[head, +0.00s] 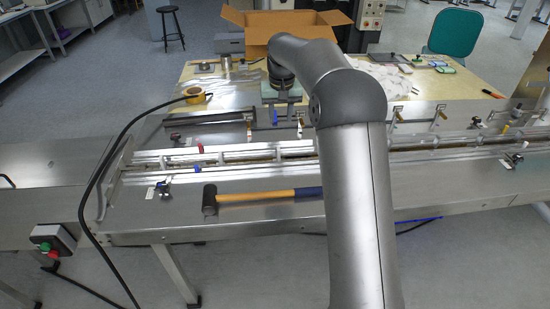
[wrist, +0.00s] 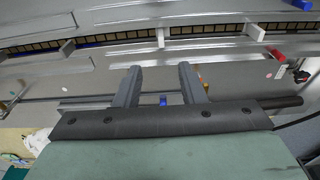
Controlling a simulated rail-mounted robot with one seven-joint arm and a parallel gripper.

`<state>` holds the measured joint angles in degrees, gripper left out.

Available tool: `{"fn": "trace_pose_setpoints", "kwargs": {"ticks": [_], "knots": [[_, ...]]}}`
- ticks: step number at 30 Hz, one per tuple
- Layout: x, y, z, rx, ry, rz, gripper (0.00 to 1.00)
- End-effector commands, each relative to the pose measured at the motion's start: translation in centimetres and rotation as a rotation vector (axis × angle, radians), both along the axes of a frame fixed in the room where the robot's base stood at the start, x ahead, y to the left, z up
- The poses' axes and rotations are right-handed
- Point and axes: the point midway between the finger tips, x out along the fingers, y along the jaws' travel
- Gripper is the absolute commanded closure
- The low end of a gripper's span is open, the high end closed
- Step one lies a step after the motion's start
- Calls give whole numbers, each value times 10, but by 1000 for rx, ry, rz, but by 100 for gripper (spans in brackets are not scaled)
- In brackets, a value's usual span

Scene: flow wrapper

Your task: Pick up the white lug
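Pale lugs stand across the dark chain slot of the conveyor in the wrist view. A whitish lug (wrist: 160,37) is just beyond my fingertips, roughly in line with the gap between them. A second lug (wrist: 66,48) is to the left, and a third lug (wrist: 254,31) is to the right. I cannot tell which one the task names. My gripper (wrist: 158,68) is open, with nothing visible between its two grey fingers, apart from the lugs.
A hammer (head: 262,197) lies on the machine's near ledge. Metal rails flank the slot, and a red block (wrist: 277,54) is at the right in the wrist view. A black cable (head: 98,180) hangs at left.

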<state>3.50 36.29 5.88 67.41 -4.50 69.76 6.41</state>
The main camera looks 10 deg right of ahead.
Motion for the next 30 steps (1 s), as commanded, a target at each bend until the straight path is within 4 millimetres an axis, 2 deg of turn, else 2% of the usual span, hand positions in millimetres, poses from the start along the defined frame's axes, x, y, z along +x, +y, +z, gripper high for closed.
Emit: {"fn": "trace_pose_setpoints", "kwargs": {"ticks": [5,18,21,26,30], "knots": [[12,-2,-20,2,2,-6,64],[22,-1,-108,4,1,-5,64],[24,-2,-120,2,-1,-4,64],[25,-2,-129,2,-1,-4,64],[29,0,-145,3,2,-4,64]]}}
